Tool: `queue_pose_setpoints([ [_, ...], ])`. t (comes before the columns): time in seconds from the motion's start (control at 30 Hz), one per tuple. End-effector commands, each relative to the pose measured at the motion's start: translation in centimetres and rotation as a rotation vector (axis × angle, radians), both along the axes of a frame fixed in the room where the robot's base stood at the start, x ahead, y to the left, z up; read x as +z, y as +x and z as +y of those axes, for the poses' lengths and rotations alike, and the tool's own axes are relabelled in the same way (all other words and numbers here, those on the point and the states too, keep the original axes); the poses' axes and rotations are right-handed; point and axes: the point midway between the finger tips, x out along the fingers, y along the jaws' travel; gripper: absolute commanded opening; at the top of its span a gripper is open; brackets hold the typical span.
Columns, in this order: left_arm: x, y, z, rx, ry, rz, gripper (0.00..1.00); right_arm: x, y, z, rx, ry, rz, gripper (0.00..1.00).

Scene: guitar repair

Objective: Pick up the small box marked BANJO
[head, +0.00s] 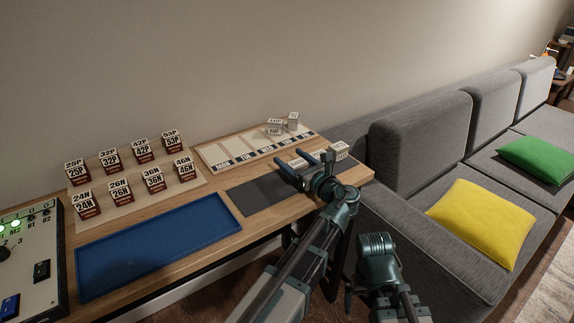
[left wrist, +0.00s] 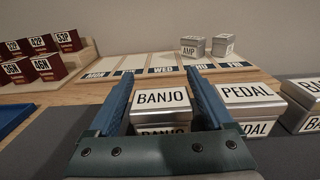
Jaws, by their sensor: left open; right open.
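The small silver box marked BANJO (left wrist: 162,97) sits on the dark grey mat, upright, with its label facing up and a second one on its front side. In the left wrist view it lies between the two blue fingers of my left gripper (left wrist: 165,95), which is open. The left finger is beside it with a small gap; I cannot tell whether the right finger touches it. In the head view my left gripper (head: 300,167) is over the mat and partly hides the boxes. My right gripper (head: 377,248) is at the lower right, away from the table, with its fingers not clearly visible.
The PEDAL box (left wrist: 248,103) stands just right of my left gripper's right finger. Another box (left wrist: 303,98) is further right. A weekday board (left wrist: 130,70) behind holds an AMP box (left wrist: 192,46) and another one. A blue tray (head: 160,243) and a rack of red-brown boxes are at left.

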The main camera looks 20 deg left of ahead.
Motion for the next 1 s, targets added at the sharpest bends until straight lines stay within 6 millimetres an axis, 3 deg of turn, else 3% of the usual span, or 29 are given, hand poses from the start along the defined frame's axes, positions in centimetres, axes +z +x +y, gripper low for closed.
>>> queue_pose_setpoints([
  [0.27, -0.02, 0.18, -0.11, -0.001, 0.000, 0.000, 0.85, -0.02, -0.03, -0.02, 0.000, 0.000, 0.000, 0.99],
  [0.67, -0.02, 0.18, -0.08, 0.000, 0.000, 0.000, 0.13, -0.02, -0.02, -0.02, 0.000, 0.000, 0.000, 0.99],
  [1.0, 0.12, 0.19, -0.05, 0.000, 0.000, 0.000, 0.11, 0.11, -0.01, -0.01, 0.000, 0.000, 0.000, 0.99],
])
